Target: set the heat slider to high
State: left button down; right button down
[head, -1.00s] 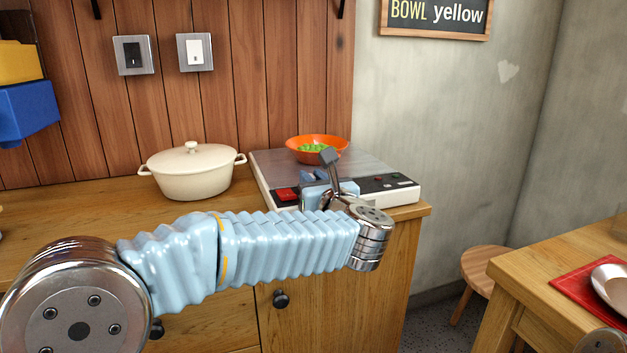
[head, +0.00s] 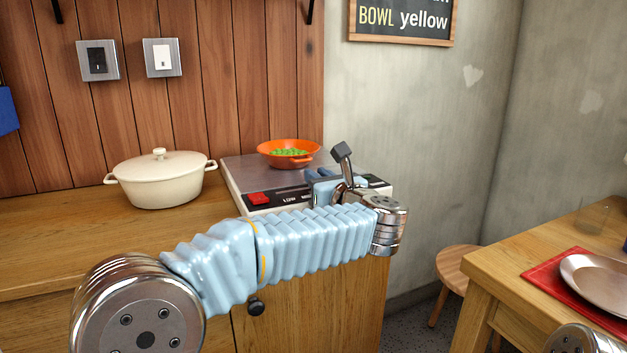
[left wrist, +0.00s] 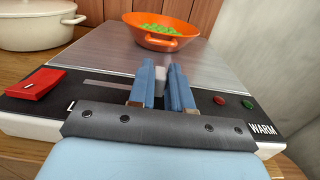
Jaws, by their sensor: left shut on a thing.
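The hot plate (head: 236,180) is a white-sided unit with a grey top on the wooden counter. Its black front panel carries a red switch (left wrist: 36,84) at the left and small red and green buttons at the right. The grey heat slider knob (left wrist: 160,76) sits between the blue fingers of my left gripper (left wrist: 162,88), which is shut on it. The slider's slot (left wrist: 104,84) shows bare to the left of the fingers. LOW is readable at the left in the head view; WARM is at the right in the wrist view. My gripper body hides the middle labels. My right gripper is out of view.
An orange bowl (head: 290,154) of green peas stands on the hot plate's back. A lidded cream pot (head: 160,182) is to its left on the counter (head: 60,235). A table with a plate (head: 598,277) on a red mat and a stool (head: 462,262) are at right.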

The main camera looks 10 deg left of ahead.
pick_arm(q)
jog(key=c, duration=1.1)
grip_release()
jog(key=shift+w+d+r, duration=0.1)
jog(key=shift+d, duration=0.1)
jog(key=b+v, duration=0.3)
jog(key=v, duration=1)
jog(key=shift+s+d, duration=0.25)
jog(key=shift+s, duration=0.1)
